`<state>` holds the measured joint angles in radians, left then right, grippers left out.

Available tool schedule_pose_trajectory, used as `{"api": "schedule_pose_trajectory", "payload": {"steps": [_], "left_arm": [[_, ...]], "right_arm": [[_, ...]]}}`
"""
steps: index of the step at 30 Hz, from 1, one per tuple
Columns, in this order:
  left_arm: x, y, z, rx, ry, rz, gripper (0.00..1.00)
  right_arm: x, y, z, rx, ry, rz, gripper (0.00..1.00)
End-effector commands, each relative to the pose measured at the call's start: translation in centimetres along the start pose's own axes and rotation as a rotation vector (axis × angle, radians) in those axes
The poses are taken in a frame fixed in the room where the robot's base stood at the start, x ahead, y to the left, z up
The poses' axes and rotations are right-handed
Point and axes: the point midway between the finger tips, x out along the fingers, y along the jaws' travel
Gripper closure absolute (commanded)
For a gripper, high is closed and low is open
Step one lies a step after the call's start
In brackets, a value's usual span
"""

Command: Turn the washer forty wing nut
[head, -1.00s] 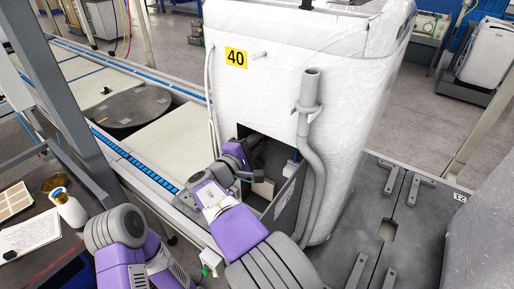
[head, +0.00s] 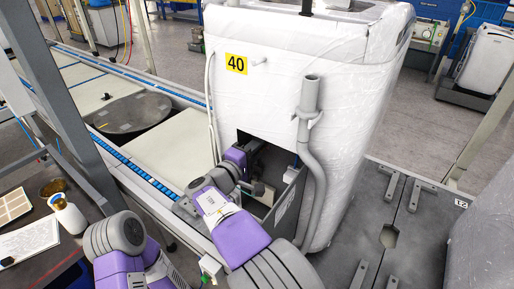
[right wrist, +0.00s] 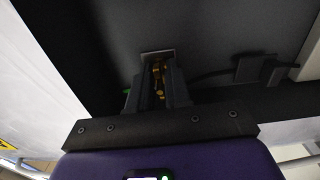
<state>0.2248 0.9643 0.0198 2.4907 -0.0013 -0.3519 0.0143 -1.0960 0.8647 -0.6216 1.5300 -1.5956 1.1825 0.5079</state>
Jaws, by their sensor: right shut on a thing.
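The washer forty (head: 280,100) is a tall white appliance in clear wrap with a yellow "40" label (head: 236,63). A dark opening (head: 270,160) is low in its front. My right arm reaches into this opening, and its gripper is mostly hidden there in the head view. In the right wrist view my right gripper (right wrist: 159,88) has its fingers closed around a small brass-yellow piece, the wing nut (right wrist: 158,70), in front of a dark panel. The wing nut's exact angle is too dim to tell. My left arm is at the lower left, with its gripper out of view.
A grey hose (head: 313,140) hangs on the washer's front, right of the opening. An open flap (head: 287,205) stands beside the opening. A conveyor (head: 165,140) with blue edge strips runs along the left.

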Motion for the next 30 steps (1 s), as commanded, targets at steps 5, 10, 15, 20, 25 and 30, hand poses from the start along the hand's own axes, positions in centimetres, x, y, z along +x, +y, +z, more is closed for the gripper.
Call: {"api": "schedule_pose_trajectory", "payload": {"steps": [5, 10, 15, 20, 25, 30], "left_arm": [[0.0, 0.0, 0.0, 0.000, 0.000, 0.000, 0.57], [0.0, 0.0, 0.0, 0.000, 0.000, 0.000, 0.57], [0.0, 0.0, 0.0, 0.000, 0.000, 0.000, 0.57], [-0.5, 0.2, 0.0, 0.000, 0.000, 0.000, 0.57], [-1.1, 0.4, 0.1, 0.000, 0.000, 0.000, 0.57], [-1.5, 0.6, 0.1, 0.000, 0.000, 0.000, 0.57]], "right_arm": [[0.0, -0.1, 0.0, -0.002, 0.001, -0.001, 0.75], [0.0, 0.0, 0.0, -0.002, 0.000, -0.001, 0.68], [-0.2, 0.0, 0.0, -0.002, 0.001, 0.000, 0.68], [-1.9, 0.1, -0.1, -0.003, 0.003, -0.001, 0.68], [-4.9, 0.2, -0.1, -0.003, 0.004, 0.000, 0.68], [-7.0, 0.1, -0.1, -0.003, 0.002, 0.000, 0.68]]}}
